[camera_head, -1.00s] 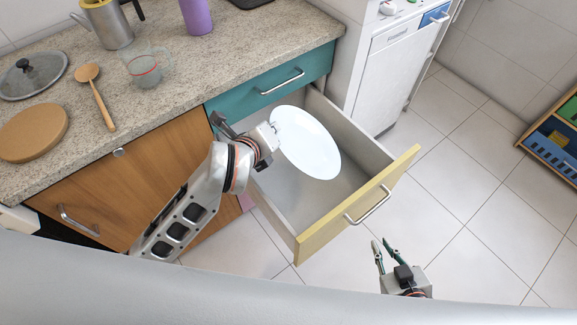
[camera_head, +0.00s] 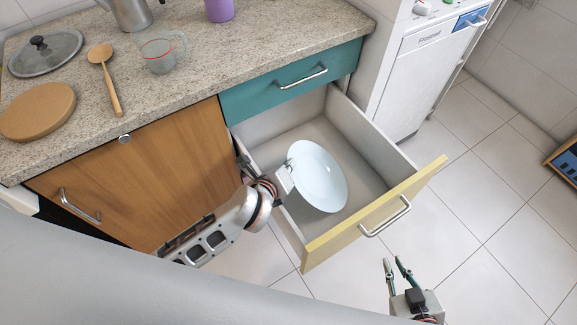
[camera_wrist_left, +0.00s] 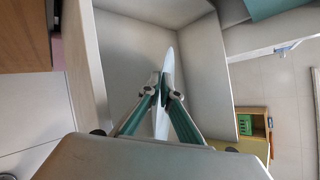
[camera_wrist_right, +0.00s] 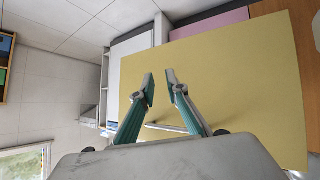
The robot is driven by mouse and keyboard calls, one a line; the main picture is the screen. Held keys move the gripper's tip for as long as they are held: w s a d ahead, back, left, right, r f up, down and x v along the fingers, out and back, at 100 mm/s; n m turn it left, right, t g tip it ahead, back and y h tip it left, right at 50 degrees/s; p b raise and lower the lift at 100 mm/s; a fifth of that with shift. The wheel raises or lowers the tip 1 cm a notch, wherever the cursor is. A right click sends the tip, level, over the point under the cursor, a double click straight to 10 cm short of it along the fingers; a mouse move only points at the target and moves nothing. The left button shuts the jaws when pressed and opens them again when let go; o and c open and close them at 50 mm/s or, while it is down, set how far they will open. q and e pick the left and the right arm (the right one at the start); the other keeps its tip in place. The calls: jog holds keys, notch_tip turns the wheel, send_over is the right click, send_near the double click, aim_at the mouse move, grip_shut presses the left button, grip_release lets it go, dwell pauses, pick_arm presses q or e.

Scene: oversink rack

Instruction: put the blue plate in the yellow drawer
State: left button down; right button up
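The plate (camera_head: 318,178) looks pale blue-white in the head view. My left gripper (camera_head: 286,176) is shut on its left edge and holds it tilted inside the open yellow-fronted drawer (camera_head: 375,215). In the left wrist view the plate (camera_wrist_left: 162,95) shows edge-on between the fingertips (camera_wrist_left: 162,92), with the grey drawer floor and walls behind it. I cannot tell whether the plate touches the floor. My right gripper (camera_head: 394,268) is open and empty in front of the drawer's yellow face. The right wrist view shows its parted fingertips (camera_wrist_right: 160,82) before the yellow front (camera_wrist_right: 225,85).
A closed teal drawer (camera_head: 290,82) sits above the open one. The counter holds a wooden board (camera_head: 38,110), a spoon (camera_head: 105,75), a pan lid (camera_head: 45,52) and a measuring cup (camera_head: 160,52). A white appliance (camera_head: 425,75) stands right.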

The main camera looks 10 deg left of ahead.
pick_arm(q)
jog(key=shift+f, duration=0.45)
jog(key=shift+d, duration=0.1)
jog(key=c, duration=2.7)
grip_release()
jog(key=shift+f, duration=0.25)
jog(key=shift+c, duration=0.2)
jog(key=shift+o, duration=0.9)
jog(key=shift+r, duration=0.1)
pick_arm(e)
jog(key=shift+w+a+r, duration=0.1)
jog(key=shift+w+r, duration=0.15)
jog(key=shift+w, duration=0.15)
jog(key=shift+r, duration=0.1)
pick_arm(q)
jog(key=shift+r, duration=0.2)
jog(key=shift+p+v, duration=0.7)
jog(key=shift+v, duration=5.25)
pick_arm(e)
jog(key=shift+s+d, duration=0.2)
jog(key=shift+s, duration=0.2)
